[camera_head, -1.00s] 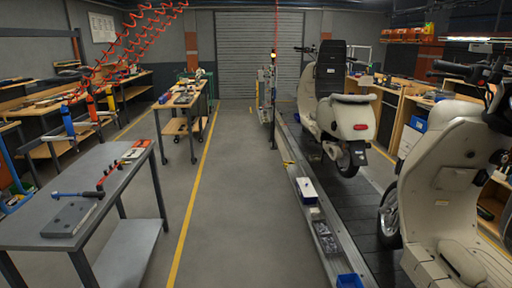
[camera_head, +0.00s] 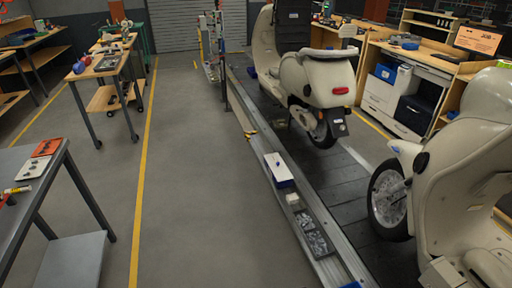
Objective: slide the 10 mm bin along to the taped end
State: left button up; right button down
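Several bins stand in a row on the metal rail (camera_head: 238,102) along the left edge of the slat conveyor. A blue bin with a white top or contents (camera_head: 279,168) is farthest along. Nearer is a small white box (camera_head: 292,198), then a grey tray of small metal parts (camera_head: 314,234). A blue bin (camera_head: 351,284) is cut off by the bottom edge. No label is readable, so I cannot tell which is the 10 mm bin. A small yellow mark (camera_head: 249,134), possibly tape, lies on the rail beyond the bins. Neither gripper is in view.
Cream scooters (camera_head: 312,75) stand on the dark conveyor (camera_head: 345,190), right of the rail. A grey workbench (camera_head: 35,205) is at the left. The floor (camera_head: 200,190) between bench and rail is clear, with a yellow line (camera_head: 143,150) along it.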

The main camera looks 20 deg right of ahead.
aim_at(289, 183)
jog(key=i+z, duration=0.15)
jog(key=i, duration=0.35)
jog(key=i+j+z, duration=0.15)
jog(key=i, duration=0.4)
jog(key=i+j+z, duration=0.1)
jog(key=i, duration=0.4)
jog(key=i+j+z, duration=0.95)
jog(key=i+j, duration=0.2)
jog(key=j, duration=0.15)
